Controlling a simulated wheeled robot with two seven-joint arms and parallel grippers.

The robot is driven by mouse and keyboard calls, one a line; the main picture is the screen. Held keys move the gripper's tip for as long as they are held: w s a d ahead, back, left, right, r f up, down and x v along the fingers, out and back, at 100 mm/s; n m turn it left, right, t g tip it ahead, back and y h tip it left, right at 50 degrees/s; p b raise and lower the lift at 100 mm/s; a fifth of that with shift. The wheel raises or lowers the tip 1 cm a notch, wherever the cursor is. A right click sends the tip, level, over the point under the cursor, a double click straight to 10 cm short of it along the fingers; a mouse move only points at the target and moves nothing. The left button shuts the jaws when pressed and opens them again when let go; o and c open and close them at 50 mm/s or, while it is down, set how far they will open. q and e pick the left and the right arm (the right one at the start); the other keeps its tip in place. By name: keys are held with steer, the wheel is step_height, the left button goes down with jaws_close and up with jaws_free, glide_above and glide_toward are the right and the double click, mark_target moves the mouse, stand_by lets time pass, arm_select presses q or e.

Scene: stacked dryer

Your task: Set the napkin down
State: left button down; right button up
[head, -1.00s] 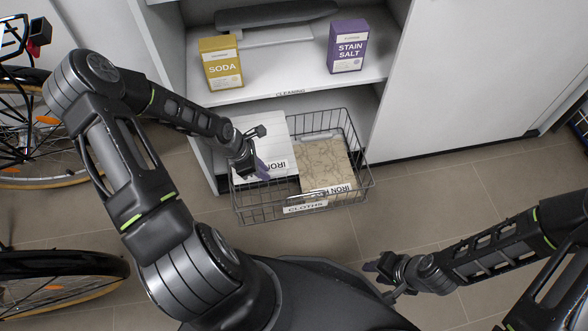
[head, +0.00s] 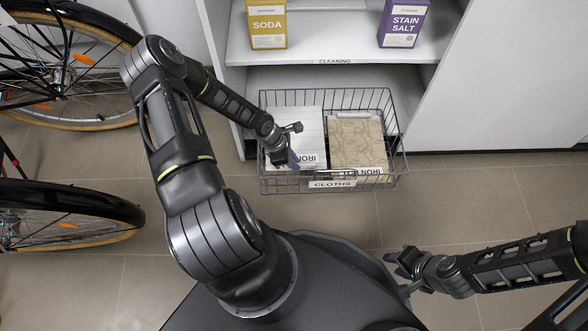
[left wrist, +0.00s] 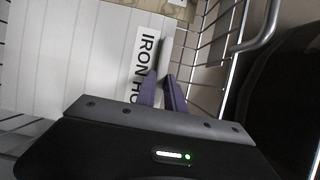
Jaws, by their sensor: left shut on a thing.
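The white folded napkin (head: 311,128), with faint stripes and an "IRON" label, lies inside the wire basket (head: 332,184) marked "CLOTHS", in its left half. It also shows in the left wrist view (left wrist: 80,55). My left gripper (head: 292,158) reaches into the front left of the basket and is shut on the napkin's near edge, by the label. Its purple fingers (left wrist: 161,88) show in the left wrist view. Whether the napkin rests on the basket floor is hidden. My right gripper (head: 398,262) is over the floor at lower right, away from the basket; its finger gap is unclear.
A tan patterned cloth stack (head: 357,142), also labelled, fills the basket's right half, close beside the napkin. Above is a shelf with a soda box (head: 267,24) and a stain salt box (head: 403,22). Bicycles (head: 75,75) stand at left. The floor in front is clear.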

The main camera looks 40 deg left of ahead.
arm_select(q)
steer(key=shift+f+b, duration=0.9)
steer(key=shift+f, duration=1.3)
steer(key=shift+f, duration=0.15)
steer(key=c, duration=1.4)
jaws_free()
steer(key=shift+c, duration=0.2)
steer(key=shift+s+a+r+p, duration=0.15)
steer(key=shift+r+p, duration=0.15)
steer(key=shift+r, duration=0.35)
steer(key=p+v, duration=0.4)
steer(key=v, duration=0.7)
